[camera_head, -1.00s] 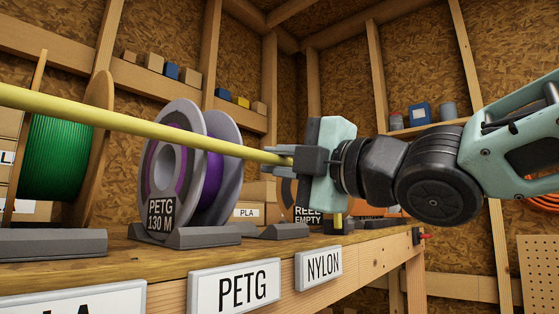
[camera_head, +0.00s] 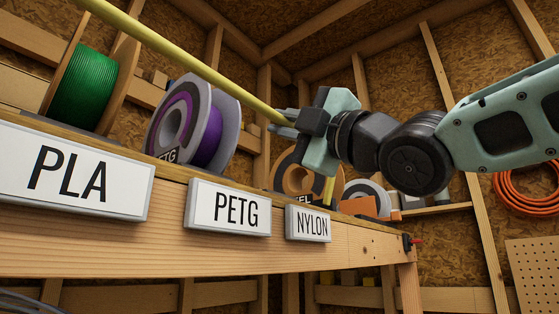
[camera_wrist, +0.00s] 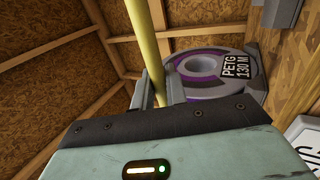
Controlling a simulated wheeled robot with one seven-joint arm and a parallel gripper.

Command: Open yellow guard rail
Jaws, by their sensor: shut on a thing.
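The yellow guard rail (camera_head: 180,58) is a long thin bar in the head view. It slants from the upper left down to my gripper (camera_head: 282,121), in front of and above the bench with the spools. My gripper is shut on the rail near its right end. In the wrist view the rail (camera_wrist: 145,40) runs up and away from between the two fingers (camera_wrist: 157,92). The rail's far end at the upper left is out of the frame.
Behind the rail stand a green spool (camera_head: 84,92), a purple PETG spool (camera_head: 205,135) and an orange-brown reel (camera_head: 297,176). PLA (camera_head: 75,172), PETG (camera_head: 230,208) and NYLON (camera_head: 308,224) signs line the bench front (camera_head: 150,250). An orange coil (camera_head: 528,190) hangs at right.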

